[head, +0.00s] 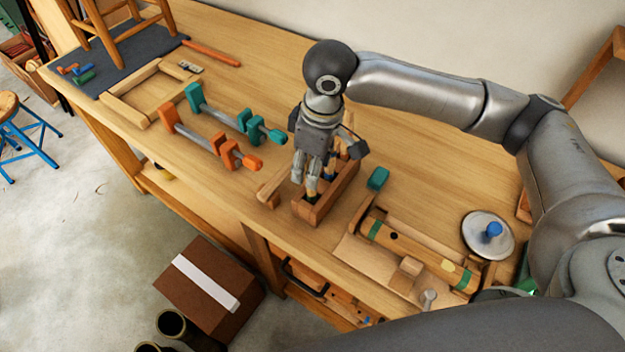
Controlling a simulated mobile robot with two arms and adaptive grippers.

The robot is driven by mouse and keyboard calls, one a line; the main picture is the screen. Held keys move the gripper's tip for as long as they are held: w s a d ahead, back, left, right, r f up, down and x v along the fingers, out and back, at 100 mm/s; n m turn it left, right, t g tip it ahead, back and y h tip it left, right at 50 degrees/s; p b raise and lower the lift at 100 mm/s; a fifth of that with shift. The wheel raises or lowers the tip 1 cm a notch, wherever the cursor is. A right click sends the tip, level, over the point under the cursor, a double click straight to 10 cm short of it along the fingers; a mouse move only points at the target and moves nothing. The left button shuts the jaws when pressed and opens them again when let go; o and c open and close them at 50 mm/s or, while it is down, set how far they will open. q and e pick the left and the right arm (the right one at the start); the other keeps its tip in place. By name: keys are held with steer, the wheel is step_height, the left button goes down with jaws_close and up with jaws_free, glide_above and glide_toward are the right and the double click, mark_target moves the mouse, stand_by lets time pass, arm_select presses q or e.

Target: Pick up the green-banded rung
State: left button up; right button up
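My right gripper (306,184) points down over a small wooden caddy (335,198) in the middle of the bench. Its two fingers stand apart, with the tips at or just inside the caddy's left end. A small green band (312,198) shows right below the fingertips, probably on the green-banded rung; the rest of that piece is hidden by the fingers and the caddy wall. Other rungs with blue and yellow bands (330,171) stand in the caddy behind the gripper. I cannot tell whether the fingers touch the rung. My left gripper is out of view.
Orange and teal bar clamps (210,138) lie left of the caddy. To the right are a teal block (378,179), a wooden rail with green ends (420,254) and a round lid with a blue knob (488,235). A stool stands on a dark mat (135,60) at the far left.

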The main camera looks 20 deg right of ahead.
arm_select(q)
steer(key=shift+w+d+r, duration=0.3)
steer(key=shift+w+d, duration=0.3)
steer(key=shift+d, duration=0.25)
arm_select(e)
step_height(320, 180, down, 2)
steer(key=shift+a+f, duration=0.15)
steer(key=shift+f, duration=0.1)
jaws_close()
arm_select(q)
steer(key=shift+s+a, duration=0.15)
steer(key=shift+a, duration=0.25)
arm_select(e)
step_height(320, 180, up, 9)
steer(key=shift+w+r+b, duration=0.1)
steer(key=shift+b, duration=0.35)
step_height(320, 180, up, 5)
steer(key=p, duration=0.4)
steer(key=shift+f+p, duration=0.2)
steer(key=shift+p, duration=0.15)
arm_select(q)
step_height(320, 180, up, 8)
steer(key=p, duration=0.4)
arm_select(e)
step_height(320, 180, up, 3)
steer(key=shift+r, duration=0.15)
